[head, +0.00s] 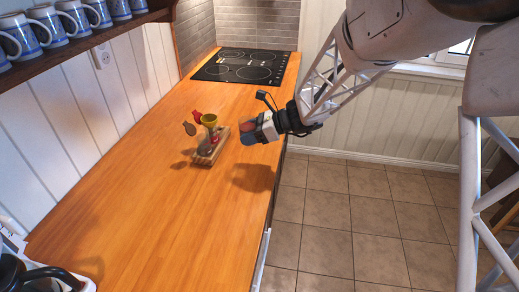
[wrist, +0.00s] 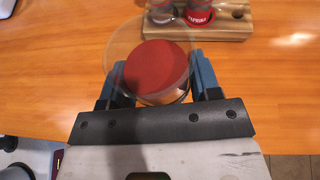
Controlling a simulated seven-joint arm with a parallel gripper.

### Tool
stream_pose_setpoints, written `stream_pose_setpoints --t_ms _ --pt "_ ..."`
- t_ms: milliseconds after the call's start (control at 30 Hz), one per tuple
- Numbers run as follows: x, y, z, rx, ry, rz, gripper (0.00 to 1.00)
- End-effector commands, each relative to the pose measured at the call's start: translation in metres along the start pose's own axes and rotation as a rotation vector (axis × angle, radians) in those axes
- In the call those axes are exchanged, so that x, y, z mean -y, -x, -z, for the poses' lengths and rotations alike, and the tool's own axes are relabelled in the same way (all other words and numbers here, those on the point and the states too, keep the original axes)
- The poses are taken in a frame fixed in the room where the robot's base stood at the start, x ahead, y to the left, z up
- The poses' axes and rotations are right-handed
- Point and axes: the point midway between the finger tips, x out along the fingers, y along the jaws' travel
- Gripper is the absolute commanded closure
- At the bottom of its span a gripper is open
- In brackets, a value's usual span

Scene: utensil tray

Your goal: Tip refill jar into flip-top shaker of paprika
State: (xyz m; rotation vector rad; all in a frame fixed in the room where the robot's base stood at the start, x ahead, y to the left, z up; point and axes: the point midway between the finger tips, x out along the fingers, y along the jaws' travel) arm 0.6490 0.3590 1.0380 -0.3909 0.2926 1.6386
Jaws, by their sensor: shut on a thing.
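My gripper (wrist: 150,82) is shut on the refill jar (wrist: 118,45), a clear round jar with red powder showing inside, its round face toward the wrist camera. In the head view, my gripper (head: 251,132) holds the jar over the counter, just right of a small wooden rack (head: 218,146).
The wooden counter (head: 130,210) is clear in front of the rack. A black cooktop (head: 243,67) lies behind. Blue-and-white mugs (head: 45,24) stand on a shelf at upper left. A dark kettle-like item (head: 30,275) is at lower left.

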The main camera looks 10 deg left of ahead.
Motion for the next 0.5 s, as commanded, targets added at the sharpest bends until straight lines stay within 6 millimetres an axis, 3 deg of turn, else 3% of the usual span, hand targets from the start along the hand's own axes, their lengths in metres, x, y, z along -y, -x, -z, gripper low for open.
stream_pose_setpoints --t_ms 100,500 --pt "0.025 -0.014 -0.013 -0.006 0.038 -0.054 0.72" --pt "0.096 -0.060 -0.048 -0.025 0.158 -0.228 0.72"
